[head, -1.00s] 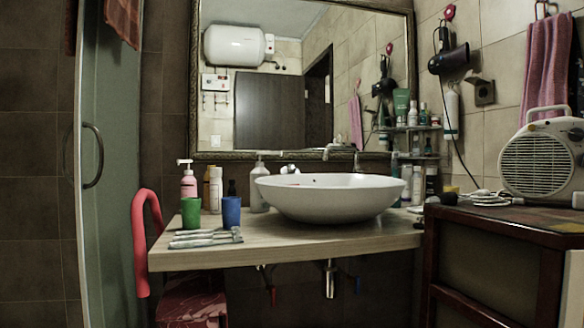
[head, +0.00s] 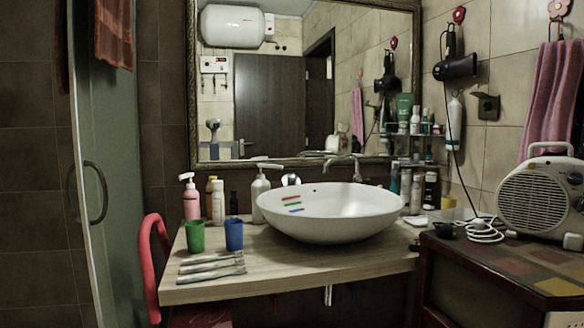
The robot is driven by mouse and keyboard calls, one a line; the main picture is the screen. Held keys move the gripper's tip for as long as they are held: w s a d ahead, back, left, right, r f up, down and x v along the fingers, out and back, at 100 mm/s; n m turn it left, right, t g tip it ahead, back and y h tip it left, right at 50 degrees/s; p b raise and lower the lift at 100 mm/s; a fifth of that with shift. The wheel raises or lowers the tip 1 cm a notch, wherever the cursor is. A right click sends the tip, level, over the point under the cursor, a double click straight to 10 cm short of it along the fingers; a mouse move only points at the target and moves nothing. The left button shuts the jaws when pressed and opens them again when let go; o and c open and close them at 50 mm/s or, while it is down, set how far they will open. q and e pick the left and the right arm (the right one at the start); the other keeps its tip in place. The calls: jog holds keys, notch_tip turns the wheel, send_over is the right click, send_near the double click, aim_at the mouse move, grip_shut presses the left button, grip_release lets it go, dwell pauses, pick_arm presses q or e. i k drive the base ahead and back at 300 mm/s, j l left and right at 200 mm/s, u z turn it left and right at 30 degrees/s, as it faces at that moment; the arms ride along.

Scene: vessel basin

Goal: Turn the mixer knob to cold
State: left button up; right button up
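A white oval vessel basin (head: 330,226) stands on the wooden counter. Behind it, a chrome spout (head: 343,161) rises in front of the mirror. A small rounded pale fitting (head: 291,180), which looks like the mixer knob, shows just above the basin's back left rim. Its lower part is hidden by the rim, and I cannot tell which way it is turned. Red, green and blue strips (head: 292,203) show on the basin's inner left side. Neither of my grippers is in view.
A fan heater (head: 540,200) sits on a cabinet at right. A glass shower door (head: 107,200) stands at left.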

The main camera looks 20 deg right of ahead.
aim_at(291, 178)
jog(key=i, duration=0.4)
jog(key=z, duration=1.65)
